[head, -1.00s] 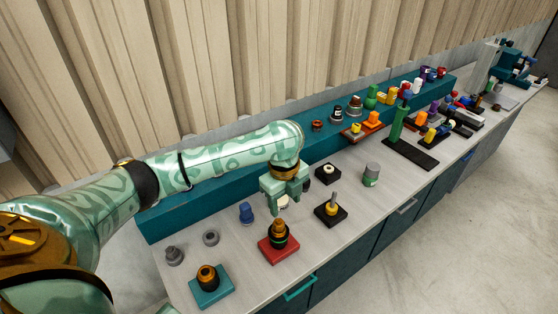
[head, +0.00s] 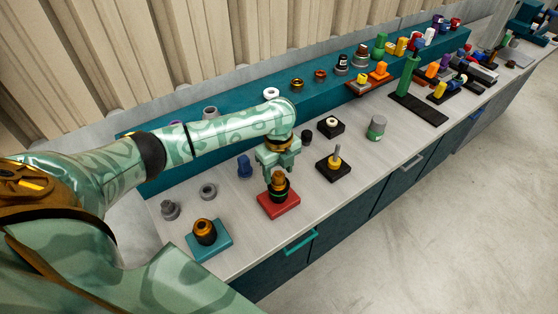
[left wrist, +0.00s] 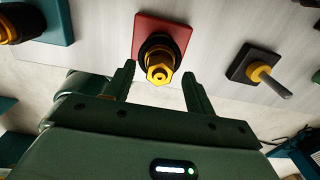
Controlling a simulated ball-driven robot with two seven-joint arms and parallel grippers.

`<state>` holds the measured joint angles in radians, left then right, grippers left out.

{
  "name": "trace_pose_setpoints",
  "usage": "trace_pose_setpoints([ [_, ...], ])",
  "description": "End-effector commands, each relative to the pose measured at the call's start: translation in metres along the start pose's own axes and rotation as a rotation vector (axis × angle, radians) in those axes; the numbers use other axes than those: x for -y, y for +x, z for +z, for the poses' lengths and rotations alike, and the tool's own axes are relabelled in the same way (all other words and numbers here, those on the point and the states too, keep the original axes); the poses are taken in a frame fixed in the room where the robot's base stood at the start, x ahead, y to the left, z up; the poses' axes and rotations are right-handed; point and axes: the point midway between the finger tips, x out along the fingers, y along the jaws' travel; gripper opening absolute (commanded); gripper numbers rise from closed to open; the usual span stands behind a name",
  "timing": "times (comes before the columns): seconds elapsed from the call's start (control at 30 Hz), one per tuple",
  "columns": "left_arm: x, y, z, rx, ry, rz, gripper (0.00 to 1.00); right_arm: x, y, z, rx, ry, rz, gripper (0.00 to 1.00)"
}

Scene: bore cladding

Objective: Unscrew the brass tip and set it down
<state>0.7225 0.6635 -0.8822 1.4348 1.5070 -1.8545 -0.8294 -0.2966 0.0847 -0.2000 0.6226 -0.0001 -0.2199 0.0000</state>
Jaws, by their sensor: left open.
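The brass tip (left wrist: 160,72) has a hex shape with a hole in its end. It tops a dark fitting on a red base (left wrist: 179,28) on the bench. In the head view the tip (head: 278,178) stands upright on that red base (head: 278,205). My left gripper (head: 278,168) is open just above and around the tip. In the left wrist view the fingers (left wrist: 160,85) lie on either side of the tip, with gaps showing between. My right gripper is not in view.
A teal base with a copper-topped fitting (head: 205,231) stands to the left. A black base with an upright pin (head: 335,160) stands to the right. A blue piece (head: 245,166) and grey rings (head: 208,190) lie nearby.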

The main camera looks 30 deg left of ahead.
Motion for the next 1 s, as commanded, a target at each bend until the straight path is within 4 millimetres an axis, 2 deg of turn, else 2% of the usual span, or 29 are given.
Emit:
trace_pose_setpoints([
  [0.1,-0.0002,0.0104,-0.0004,-0.002,-0.002,0.001,0.55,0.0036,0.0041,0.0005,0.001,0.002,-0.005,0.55],
  [0.4,0.0,0.0118,-0.0003,-0.001,-0.001,0.0,0.55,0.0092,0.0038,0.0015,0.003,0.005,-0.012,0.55],
  [0.43,0.0,0.0118,-0.0003,-0.001,-0.001,0.0,0.52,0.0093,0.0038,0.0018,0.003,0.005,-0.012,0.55],
  [0.47,0.0,0.0118,-0.0003,-0.001,-0.001,0.0,0.43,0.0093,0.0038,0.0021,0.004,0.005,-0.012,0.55],
  [0.6,0.0,0.0117,-0.0002,-0.001,-0.001,0.0,0.04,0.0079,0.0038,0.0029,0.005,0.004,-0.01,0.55],
  [0.77,-0.0001,0.0116,-0.0001,0.0,-0.029,0.0,0.03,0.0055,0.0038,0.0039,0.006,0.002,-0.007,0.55],
  [0.87,-0.0002,0.0114,0.0,0.0,-0.173,0.0,0.03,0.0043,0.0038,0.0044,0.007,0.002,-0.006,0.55],
  [1.0,-0.0003,0.011,0.0001,0.001,-0.482,0.001,0.03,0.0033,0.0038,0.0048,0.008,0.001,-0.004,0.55],
])
